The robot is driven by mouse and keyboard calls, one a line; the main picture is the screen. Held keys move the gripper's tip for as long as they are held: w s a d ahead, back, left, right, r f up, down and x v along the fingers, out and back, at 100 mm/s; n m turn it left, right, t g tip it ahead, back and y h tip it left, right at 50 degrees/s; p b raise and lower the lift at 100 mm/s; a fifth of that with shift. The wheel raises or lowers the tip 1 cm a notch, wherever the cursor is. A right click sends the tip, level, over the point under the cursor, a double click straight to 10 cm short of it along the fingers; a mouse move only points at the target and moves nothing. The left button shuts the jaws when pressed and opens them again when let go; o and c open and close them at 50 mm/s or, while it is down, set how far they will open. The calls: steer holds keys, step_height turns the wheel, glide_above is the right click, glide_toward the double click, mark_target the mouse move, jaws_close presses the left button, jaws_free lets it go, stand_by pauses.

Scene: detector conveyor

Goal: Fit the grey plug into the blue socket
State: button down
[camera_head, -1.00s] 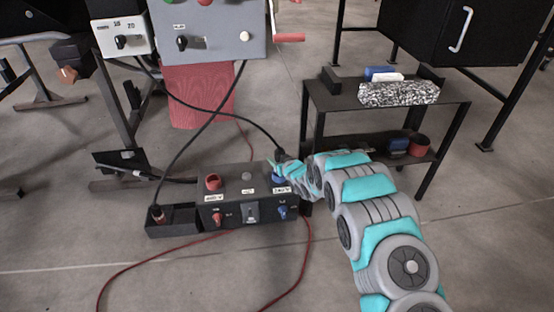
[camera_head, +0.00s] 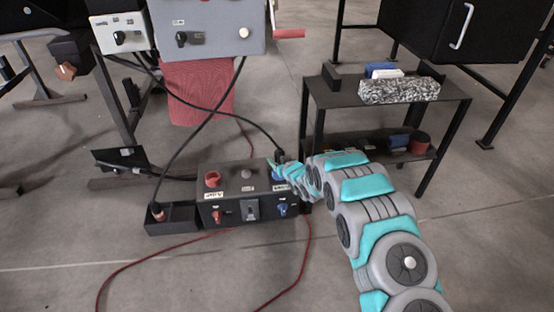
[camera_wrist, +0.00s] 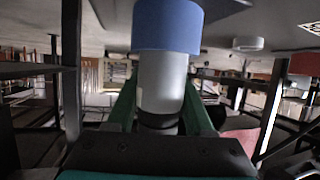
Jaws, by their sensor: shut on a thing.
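The blue socket (camera_wrist: 168,24) stands up from the dark control box (camera_head: 203,188); in the head view it is mostly hidden by my gripper (camera_head: 281,169). In the wrist view my gripper (camera_wrist: 162,108) is shut on the grey plug (camera_wrist: 162,82), with a green finger on each side. The plug is in line with the blue socket and its end meets the socket's rim. I cannot tell how deep it sits. In the head view a black cable runs to the plug's dark end (camera_head: 280,155) above the box.
A red socket (camera_head: 212,179) and a grey knob sit left on the box top. Another plug (camera_head: 157,212) stands in the dark tray at left. Black cables hang from the grey panel (camera_head: 205,35). A low metal table (camera_head: 335,95) stands behind right. Red cables lie on the floor.

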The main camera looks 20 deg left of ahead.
steer(key=shift+f+b, duration=0.35)
steer(key=shift+f, duration=0.95)
steer(key=shift+r, duration=0.15)
steer(key=shift+r+p, duration=0.8)
steer(key=shift+r, duration=0.95)
stand_by(0.8)
steer(key=shift+f+b, duration=0.4)
steer(key=shift+f, duration=1.5)
steer(key=shift+c, duration=1)
jaws_free()
steer(key=shift+s, duration=0.1)
steer(key=shift+v, duration=3.8)
